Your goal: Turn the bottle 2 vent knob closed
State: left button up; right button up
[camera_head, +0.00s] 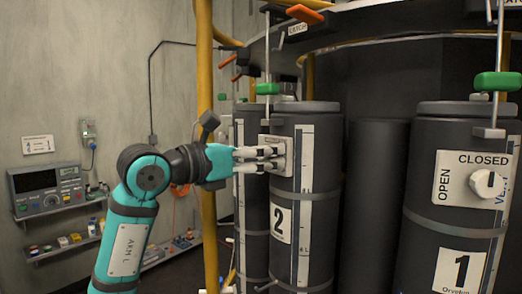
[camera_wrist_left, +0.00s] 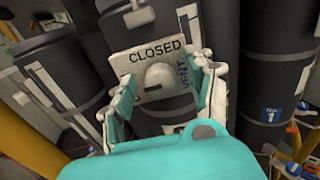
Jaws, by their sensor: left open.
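Bottle 2 (camera_head: 326,190) is a dark upright cylinder with a white "2" label (camera_head: 280,223). Its vent plate (camera_head: 289,157) faces my left gripper, whose white fingers (camera_head: 272,159) reach it from the left. In the left wrist view the plate (camera_wrist_left: 137,58) reads "CLOSED" and "VENT", with another word mostly covered. The pale rounded vent knob (camera_wrist_left: 159,75) sits in the middle of the plate. My open left gripper (camera_wrist_left: 161,92) has one finger on each side of the knob. I cannot tell whether they touch it. The knob's pointer direction is unclear. My right gripper is not in view.
Bottle 1 (camera_head: 412,255) stands at the right with its own knob (camera_head: 485,184). A yellow post (camera_head: 205,80) rises behind my left arm. Green-handled clamps (camera_head: 267,89) hang above the bottles. An instrument shelf (camera_head: 65,250) is on the left wall.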

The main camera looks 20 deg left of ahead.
pick_arm(q)
grip_shut()
dwell(0.3)
jog(key=m+b, duration=0.3)
jog(key=m, duration=0.6)
jog(key=m+b, duration=0.4)
jog(key=m, duration=0.4)
jog(key=shift+s+d+f+m, duration=0.1)
jog(key=shift+d+f+m, duration=0.1)
jog(key=shift+m, duration=0.2)
dwell(0.6)
